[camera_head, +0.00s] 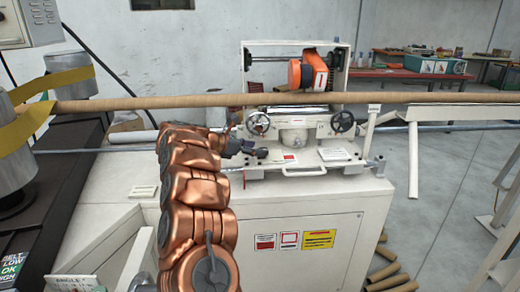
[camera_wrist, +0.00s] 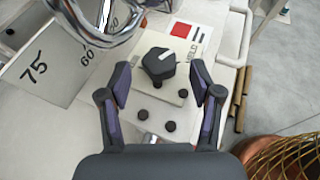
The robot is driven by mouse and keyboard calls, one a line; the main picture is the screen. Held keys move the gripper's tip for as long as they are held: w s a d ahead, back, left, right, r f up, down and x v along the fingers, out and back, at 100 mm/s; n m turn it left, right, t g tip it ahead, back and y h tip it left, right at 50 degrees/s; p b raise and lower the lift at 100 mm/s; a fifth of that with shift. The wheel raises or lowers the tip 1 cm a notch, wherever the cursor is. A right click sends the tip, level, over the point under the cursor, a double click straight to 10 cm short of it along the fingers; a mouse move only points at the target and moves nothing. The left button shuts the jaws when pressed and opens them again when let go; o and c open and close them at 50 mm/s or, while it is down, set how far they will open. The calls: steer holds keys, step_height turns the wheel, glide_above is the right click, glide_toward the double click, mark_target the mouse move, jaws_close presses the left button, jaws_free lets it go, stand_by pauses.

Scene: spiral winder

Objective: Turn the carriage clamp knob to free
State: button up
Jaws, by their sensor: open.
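The clamp knob (camera_wrist: 158,64) is a dark, faceted knob with a white pointer line on its top. In the wrist view the line points up and right, toward the word HELD on the pale plate (camera_wrist: 150,38) under it. My gripper (camera_wrist: 160,80) is open, with one finger on each side of the knob and visible gaps between. In the head view my gripper (camera_head: 262,153) is at the front of the white machine, left of a small red-and-white label. I cannot make out the knob there.
Several small dark studs sit below the knob. A shiny round metal part (camera_wrist: 95,18) and a scale plate marked 75 and 60 (camera_wrist: 42,66) lie left. A handwheel (camera_head: 258,123) stands behind my gripper. A long brown tube (camera_head: 180,102) crosses above the machine.

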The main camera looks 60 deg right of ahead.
steer(key=shift+x, duration=1.4)
steer(key=shift+w, duration=0.1)
steer(key=c, duration=1.1)
